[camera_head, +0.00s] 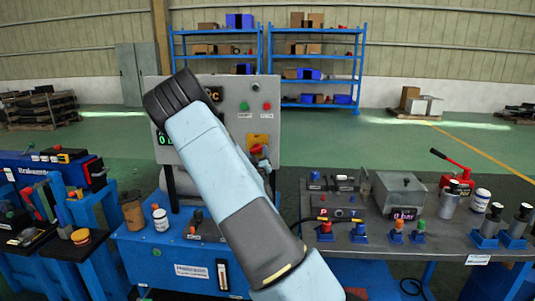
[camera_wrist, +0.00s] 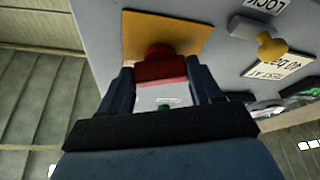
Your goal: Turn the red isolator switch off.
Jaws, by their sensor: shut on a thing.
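The red isolator switch (camera_wrist: 160,66) sits on a yellow plate (camera_wrist: 186,30) on the grey panel face in the wrist view. In the head view my forearm hides most of the gripper. The handle's exact angle is hard to tell.
The grey control panel (camera_head: 228,102) carries green and red buttons above the switch. In the wrist view a yellow knob (camera_wrist: 271,46) and labels sit beside the plate. A bench (camera_head: 455,235) with fittings stands at right, and a blue bench (camera_head: 160,245) at left.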

